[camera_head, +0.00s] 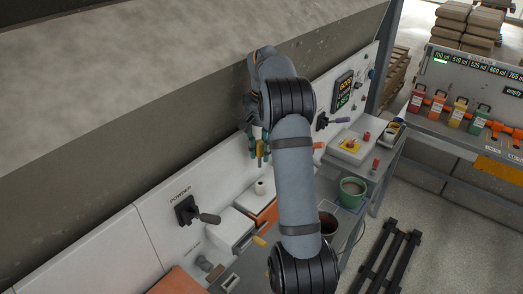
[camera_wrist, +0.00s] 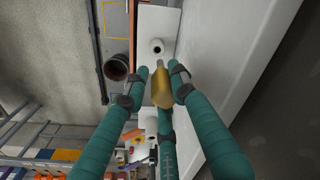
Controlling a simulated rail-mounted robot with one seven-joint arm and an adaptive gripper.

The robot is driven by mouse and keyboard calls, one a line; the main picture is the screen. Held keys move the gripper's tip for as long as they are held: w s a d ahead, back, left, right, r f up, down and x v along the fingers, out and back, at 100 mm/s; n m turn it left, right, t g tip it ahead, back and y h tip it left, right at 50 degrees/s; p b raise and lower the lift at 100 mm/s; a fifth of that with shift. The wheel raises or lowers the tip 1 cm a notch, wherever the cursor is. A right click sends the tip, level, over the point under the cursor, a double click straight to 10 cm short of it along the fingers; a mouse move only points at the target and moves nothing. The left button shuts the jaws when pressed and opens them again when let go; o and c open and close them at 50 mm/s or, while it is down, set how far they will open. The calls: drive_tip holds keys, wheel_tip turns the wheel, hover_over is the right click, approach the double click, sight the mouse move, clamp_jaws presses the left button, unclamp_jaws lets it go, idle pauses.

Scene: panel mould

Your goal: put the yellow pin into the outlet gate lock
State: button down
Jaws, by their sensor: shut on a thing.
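My gripper (camera_wrist: 160,80) has teal fingers and is shut on the yellow pin (camera_wrist: 161,90). In the wrist view the pin's narrow grey tip points up the picture, towards a white block with a dark round hole (camera_wrist: 157,47). The tip appears just short of the hole in the picture; the gap in depth is unclear. In the head view my gripper (camera_head: 257,150) hangs near the white wall panel, partly behind my arm, and the pin (camera_head: 259,148) shows as a small yellow piece. A white block with a round top (camera_head: 261,186) stands below it. I cannot tell for certain which part is the outlet gate lock.
A powder lever (camera_head: 189,210) and a purple-handled lever (camera_head: 323,121) stick out from the panel. Coloured canisters (camera_head: 437,106) line a shelf at the right.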

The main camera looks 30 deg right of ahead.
drive_tip(key=shift+f, duration=0.25)
wheel_tip(320, 180, down, 6)
drive_tip(key=b, duration=0.5)
drive_tip(key=shift+d+r, duration=0.1)
drive_tip(key=shift+r, duration=0.15)
drive_tip(key=shift+m+p, duration=0.3)
drive_tip(key=shift+p, duration=0.05)
idle(0.9)
drive_tip(key=shift+f+b, duration=1.1)
drive_tip(key=shift+f, duration=0.1)
drive_tip(key=shift+r, duration=0.1)
drive_tip(key=shift+r+p, duration=0.8)
drive_tip(key=shift+p, duration=0.15)
idle(1.4)
